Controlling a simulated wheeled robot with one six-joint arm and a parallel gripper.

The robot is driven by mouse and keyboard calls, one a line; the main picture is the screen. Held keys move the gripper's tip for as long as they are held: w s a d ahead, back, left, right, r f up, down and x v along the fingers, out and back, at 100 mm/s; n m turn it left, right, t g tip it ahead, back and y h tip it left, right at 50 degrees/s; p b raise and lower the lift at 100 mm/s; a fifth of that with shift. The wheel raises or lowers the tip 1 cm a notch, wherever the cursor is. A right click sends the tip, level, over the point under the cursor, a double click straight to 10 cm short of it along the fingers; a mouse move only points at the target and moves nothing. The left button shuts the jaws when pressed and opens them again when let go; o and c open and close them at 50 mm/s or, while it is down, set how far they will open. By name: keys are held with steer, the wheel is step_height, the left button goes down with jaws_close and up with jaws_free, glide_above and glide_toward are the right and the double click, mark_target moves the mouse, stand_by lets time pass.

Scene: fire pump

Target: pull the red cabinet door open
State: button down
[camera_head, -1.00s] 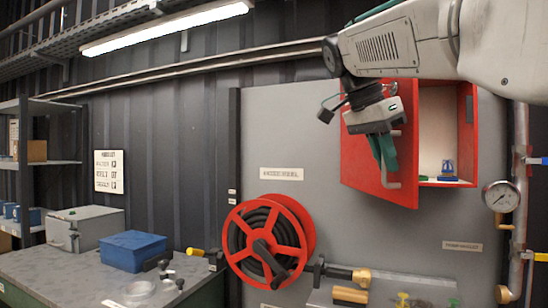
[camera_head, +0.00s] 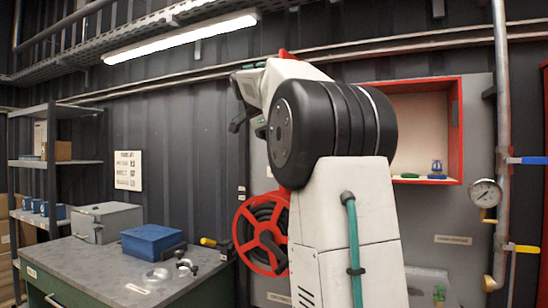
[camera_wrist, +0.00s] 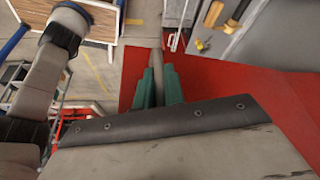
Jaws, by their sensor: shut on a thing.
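The red cabinet (camera_head: 458,130) on the grey panel stands open in the head view, its pale inside showing. The red door (camera_wrist: 235,82) fills much of the wrist view. My gripper (camera_wrist: 160,74) has its green fingers on either side of a grey bar handle (camera_wrist: 156,48) and is shut on it. In the head view my arm covers most of the door, the handle and the fingers. A small red edge (camera_head: 284,54) shows above my arm.
Small blue and green items (camera_head: 437,170) sit in the cabinet. A red hose reel (camera_head: 258,230) is partly behind my arm. A gauge (camera_head: 486,194) and pipe (camera_head: 502,130) stand at right. A workbench (camera_head: 75,262) with a blue box (camera_head: 152,241) is at left.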

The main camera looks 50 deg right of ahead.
steer(key=shift+w, duration=0.3)
steer(key=c, duration=1.5)
jaws_free()
steer(key=s+a+f+n+t, duration=0.2)
steer(key=s+a+f+n, duration=0.2)
steer(key=a+f+n, duration=0.7)
steer(key=s+a+f+n+t, duration=0.25)
steer(key=a+f+n, duration=0.55)
steer(key=a, duration=0.5)
steer(key=s+a+f+n, duration=0.2)
steer(key=s+f+n, duration=0.1)
steer(key=f, duration=0.1)
steer(key=s+a+f+n+y, duration=0.1)
steer(key=s+a+f+n, duration=0.2)
steer(key=f+n, duration=0.1)
steer(key=s+a+f+n+y, duration=0.1)
steer(key=s+a+f+n, duration=0.1)
steer(key=s+f+n, duration=0.1)
steer(key=shift+s+a+f+n+t, duration=0.1)
steer(key=shift+f+n+t, duration=0.1)
steer(key=shift+f, duration=0.25)
steer(key=shift+s+a+f+n+t, duration=0.1)
steer(key=shift+f+t, duration=0.05)
steer(key=shift+f, duration=0.25)
